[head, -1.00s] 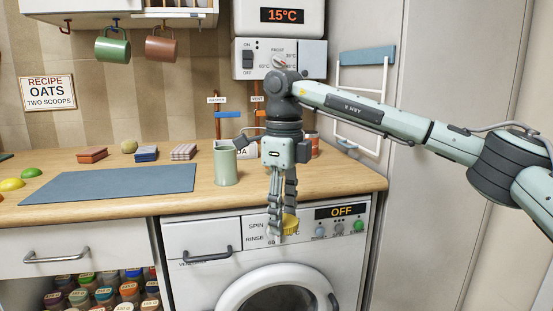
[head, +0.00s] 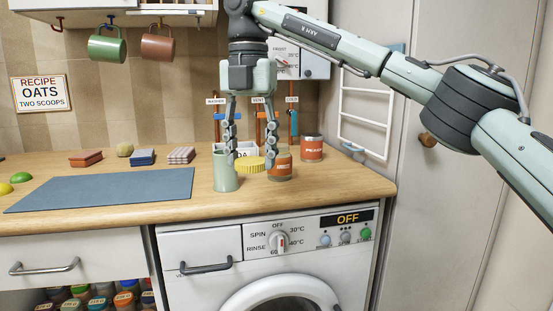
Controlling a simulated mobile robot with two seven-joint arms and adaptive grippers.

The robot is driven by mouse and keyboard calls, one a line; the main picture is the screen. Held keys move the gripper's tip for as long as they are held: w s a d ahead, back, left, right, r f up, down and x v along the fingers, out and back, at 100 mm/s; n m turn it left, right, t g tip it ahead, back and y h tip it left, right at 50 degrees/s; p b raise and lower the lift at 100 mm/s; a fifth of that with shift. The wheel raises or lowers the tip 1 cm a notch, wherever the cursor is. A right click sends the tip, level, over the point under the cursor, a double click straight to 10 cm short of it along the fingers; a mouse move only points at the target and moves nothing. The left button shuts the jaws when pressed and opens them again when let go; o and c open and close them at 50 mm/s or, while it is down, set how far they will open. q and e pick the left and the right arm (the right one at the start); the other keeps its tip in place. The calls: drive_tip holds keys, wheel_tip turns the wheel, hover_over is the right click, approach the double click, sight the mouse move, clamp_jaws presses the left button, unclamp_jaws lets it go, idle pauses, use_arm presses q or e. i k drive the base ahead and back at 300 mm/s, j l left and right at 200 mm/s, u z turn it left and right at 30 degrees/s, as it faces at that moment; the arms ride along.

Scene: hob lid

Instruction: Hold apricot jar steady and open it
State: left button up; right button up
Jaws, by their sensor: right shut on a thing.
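My right gripper (head: 250,165) points down over the worktop, its fingers spread around a round yellow ribbed lid (head: 250,164). It is shut on this lid. No jar shows under the lid. An orange-brown jar (head: 281,166) stands upright just right of the gripper, partly hidden by its right finger. Its label is too small and covered to read, so I cannot tell if it is the apricot jar. My left gripper is not in view.
A green cup (head: 225,171) stands close by the left finger. A red tin (head: 312,148) stands behind to the right. A grey-blue mat (head: 105,190) lies at left, with several small blocks behind it. The worktop's front edge and washing machine (head: 270,270) are below.

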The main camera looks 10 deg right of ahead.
sight(282, 172)
drive_tip(key=i, duration=0.85)
